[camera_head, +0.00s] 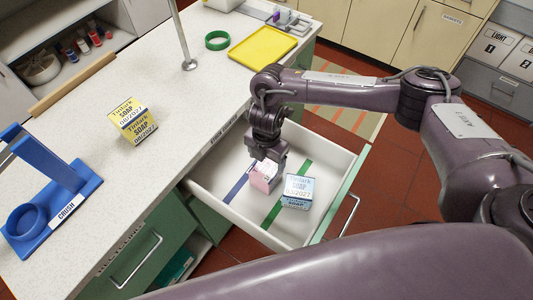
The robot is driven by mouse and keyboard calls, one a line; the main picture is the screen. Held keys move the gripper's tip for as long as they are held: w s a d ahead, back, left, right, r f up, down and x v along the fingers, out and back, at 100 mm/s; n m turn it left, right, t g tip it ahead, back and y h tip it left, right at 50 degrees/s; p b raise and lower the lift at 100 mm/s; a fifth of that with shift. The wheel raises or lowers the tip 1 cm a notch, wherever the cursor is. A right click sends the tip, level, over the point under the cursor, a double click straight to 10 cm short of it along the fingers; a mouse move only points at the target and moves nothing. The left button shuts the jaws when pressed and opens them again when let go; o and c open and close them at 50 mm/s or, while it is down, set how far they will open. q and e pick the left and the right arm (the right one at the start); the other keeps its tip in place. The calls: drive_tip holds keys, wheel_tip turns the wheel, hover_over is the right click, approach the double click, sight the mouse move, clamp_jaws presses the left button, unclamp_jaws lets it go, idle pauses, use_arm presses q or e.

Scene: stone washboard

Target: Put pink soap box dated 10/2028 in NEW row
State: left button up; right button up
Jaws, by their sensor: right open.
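A pink soap box (263,176) stands in the open white drawer (232,209), beside a blue strip on the drawer floor. Its date is too small to read. My right gripper (266,160) reaches down from above and is open at the top of the pink box; its fingers partly hide the box. A light blue soap box (298,191) marked 03/2027 stands to the right, near a green strip (288,192). I cannot make out a NEW label in the drawer. My left gripper is not in view.
A yellow soap box (133,118) marked 08/2027 stands on the speckled counter (160,80). A blue crush stand (55,195) is at the left. A yellow tray (262,47), a green ring (217,40) and a metal post (181,35) are farther back. The drawer's front part is clear.

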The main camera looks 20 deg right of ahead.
drive_tip(key=shift+r, duration=1.65)
